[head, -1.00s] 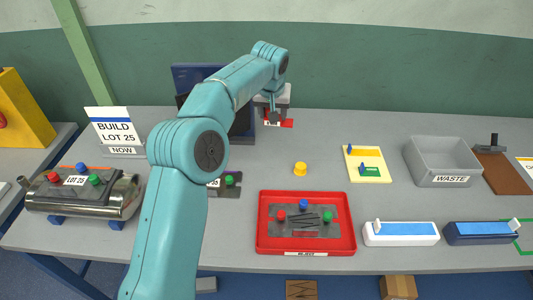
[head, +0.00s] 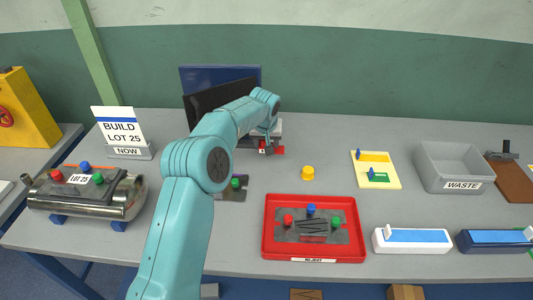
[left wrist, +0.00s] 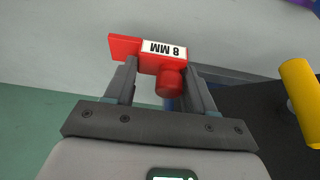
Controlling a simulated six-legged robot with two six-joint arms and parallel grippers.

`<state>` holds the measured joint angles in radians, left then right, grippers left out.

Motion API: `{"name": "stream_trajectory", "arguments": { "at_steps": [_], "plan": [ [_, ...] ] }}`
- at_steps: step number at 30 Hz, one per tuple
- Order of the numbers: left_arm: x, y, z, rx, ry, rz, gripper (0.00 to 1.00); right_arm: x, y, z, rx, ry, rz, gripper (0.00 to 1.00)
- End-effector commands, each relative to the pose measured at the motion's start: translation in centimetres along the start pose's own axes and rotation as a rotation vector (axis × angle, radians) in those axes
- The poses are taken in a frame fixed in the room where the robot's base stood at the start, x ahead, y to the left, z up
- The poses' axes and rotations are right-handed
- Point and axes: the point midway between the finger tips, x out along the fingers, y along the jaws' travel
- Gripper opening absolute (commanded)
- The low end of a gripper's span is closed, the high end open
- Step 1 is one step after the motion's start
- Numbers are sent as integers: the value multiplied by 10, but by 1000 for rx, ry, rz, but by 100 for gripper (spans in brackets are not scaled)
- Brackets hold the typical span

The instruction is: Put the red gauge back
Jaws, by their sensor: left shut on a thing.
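The red gauge (left wrist: 160,60) carries an "8 MM" label and is between the fingers of my left gripper (left wrist: 160,82), which is shut on it. In the head view the red gauge (head: 279,150) shows small at the end of my left arm, with the left gripper (head: 266,146) partly hidden. My right gripper is not in view.
A red reject tray (head: 314,255) with a knobbed plate stands at the front. A yellow knob (head: 307,173) lies between gripper and board.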

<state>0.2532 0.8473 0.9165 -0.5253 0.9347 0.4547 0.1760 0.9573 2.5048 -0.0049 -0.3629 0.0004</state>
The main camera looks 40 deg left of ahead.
Motion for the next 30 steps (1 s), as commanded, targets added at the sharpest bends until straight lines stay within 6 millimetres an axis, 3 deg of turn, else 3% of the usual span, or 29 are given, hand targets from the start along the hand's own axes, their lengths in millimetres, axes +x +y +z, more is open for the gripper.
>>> {"name": "stream_trajectory", "arguments": {
  "at_steps": [10,23,24,25,26,30],
  "plan": [
    [40,0,17,1,-1,0,23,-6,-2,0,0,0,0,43],
    [48,0,20,0,1,1,23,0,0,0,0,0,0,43],
    [47,0,20,0,1,1,64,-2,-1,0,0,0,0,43],
    [47,0,20,0,0,0,74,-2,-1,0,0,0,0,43],
    [47,0,20,0,0,0,80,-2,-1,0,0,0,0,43],
    [47,0,20,0,0,0,80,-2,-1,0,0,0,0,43]
  ]
}}
